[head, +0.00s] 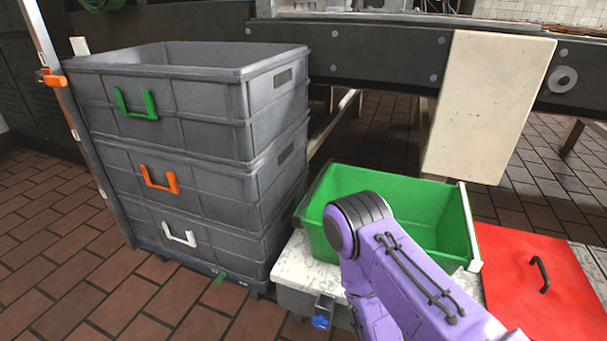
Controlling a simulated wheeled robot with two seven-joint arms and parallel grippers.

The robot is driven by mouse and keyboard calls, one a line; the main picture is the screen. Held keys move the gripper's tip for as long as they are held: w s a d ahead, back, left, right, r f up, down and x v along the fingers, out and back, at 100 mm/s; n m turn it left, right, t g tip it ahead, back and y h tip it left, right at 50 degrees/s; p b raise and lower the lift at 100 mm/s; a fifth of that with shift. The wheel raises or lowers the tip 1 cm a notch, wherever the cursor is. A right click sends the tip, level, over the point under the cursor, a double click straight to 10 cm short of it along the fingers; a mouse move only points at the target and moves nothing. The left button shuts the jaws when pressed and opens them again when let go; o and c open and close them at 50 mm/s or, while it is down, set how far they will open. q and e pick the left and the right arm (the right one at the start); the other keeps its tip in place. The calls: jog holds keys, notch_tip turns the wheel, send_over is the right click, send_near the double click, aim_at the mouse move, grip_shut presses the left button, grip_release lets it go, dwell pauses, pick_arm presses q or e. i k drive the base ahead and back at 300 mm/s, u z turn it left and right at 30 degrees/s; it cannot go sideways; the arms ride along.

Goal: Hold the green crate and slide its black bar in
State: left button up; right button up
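The green crate (436,205) stands open and upright on a pale marble-like surface right of centre. Its visible inside looks empty. A dark strip (318,188) runs along its left rim; I cannot tell whether this is the black bar or how far in it sits. A light strip with a white end (475,266) lies along its right rim. A purple arm link of mine crosses in front of the crate and hides its front and part of its left side. Neither gripper shows, so I cannot see any hold on the crate.
Stacked grey crates (190,130) with green, orange and white handles stand at left. A cream block (488,105) hangs over the dark rail behind the green crate. A red panel (535,290) with a black handle lies at right. A blue-tipped fitting (321,321) shows below the marble-like surface.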

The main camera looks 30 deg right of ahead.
aim_at(297, 219)
jog(key=z, duration=0.35)
jog(key=i, duration=0.55)
jog(key=z, duration=0.6)
